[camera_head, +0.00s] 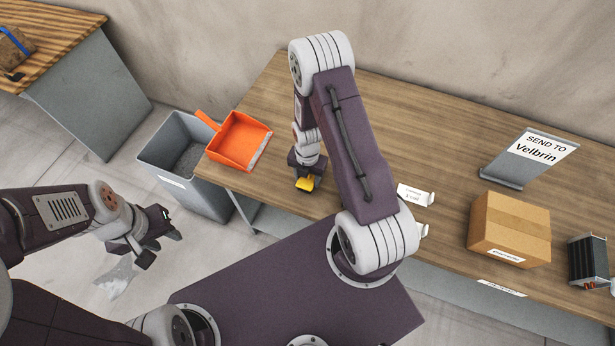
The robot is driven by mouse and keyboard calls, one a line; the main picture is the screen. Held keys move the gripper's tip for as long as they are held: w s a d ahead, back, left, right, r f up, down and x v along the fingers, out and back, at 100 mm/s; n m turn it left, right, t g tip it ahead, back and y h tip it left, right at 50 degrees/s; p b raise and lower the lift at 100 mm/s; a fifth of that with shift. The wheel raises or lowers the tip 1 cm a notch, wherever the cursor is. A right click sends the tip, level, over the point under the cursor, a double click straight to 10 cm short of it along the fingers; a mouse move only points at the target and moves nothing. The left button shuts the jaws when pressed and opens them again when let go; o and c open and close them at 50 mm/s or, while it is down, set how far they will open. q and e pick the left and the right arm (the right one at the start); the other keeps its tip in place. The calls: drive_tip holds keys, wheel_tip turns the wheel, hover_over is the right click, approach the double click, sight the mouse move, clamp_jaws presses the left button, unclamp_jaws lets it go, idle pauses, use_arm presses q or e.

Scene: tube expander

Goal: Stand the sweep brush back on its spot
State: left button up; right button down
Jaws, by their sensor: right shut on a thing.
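My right gripper (307,178) is low over the left part of the wooden table, shut on a small yellow thing that appears to be the sweep brush (304,184). Only a yellow part shows; the gripper and wrist hide the rest. I cannot tell whether it touches the table top. My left gripper (160,240) is open and empty, over the floor in front of the grey bin. No marked spot for the brush can be made out.
An orange dustpan (236,138) lies on the table's left corner, beside the grey bin (172,150). White label holders (413,196) stand right of my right arm. A cardboard box (509,228), a sign (532,157) and a dark finned unit (588,262) are farther right. Crumpled pale film (115,279) shows below my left gripper.

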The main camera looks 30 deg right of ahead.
drive_tip(key=shift+f+b, duration=0.6)
drive_tip(key=shift+f, duration=0.3)
drive_tip(key=c, duration=0.5)
unclamp_jaws()
wheel_tip(320, 180, up, 8)
drive_tip(key=p, duration=0.7)
drive_tip(key=shift+r, duration=0.15)
